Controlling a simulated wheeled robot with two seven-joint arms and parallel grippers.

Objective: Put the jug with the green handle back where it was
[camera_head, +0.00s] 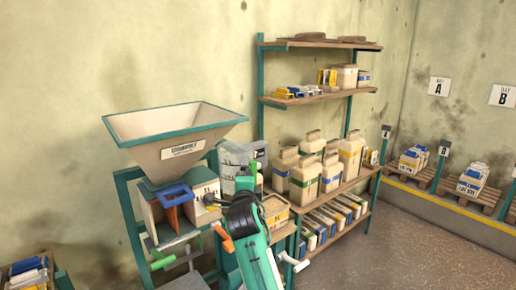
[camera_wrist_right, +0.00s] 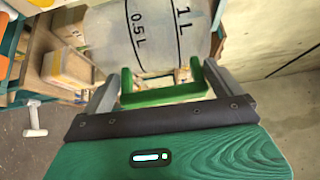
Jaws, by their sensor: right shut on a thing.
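The jug (camera_wrist_right: 150,35) is clear, with black 0.5 L and 1 L marks, and fills the top of the right wrist view. Its green handle (camera_wrist_right: 165,97) sits between the fingers of my right gripper (camera_wrist_right: 160,88), which is shut on it. In the head view my right gripper (camera_head: 243,184) is beside the hopper stand, in front of the shelf's left end. I cannot clearly make out the jug there among the grey shapes behind the gripper. My left gripper is not in view.
A hopper (camera_head: 175,140) with a teal rim stands left of my right arm. The shelf rack (camera_head: 318,100) holds several canisters and boxes. A low wooden crate (camera_head: 275,212) is just right of my gripper. Open floor lies at right.

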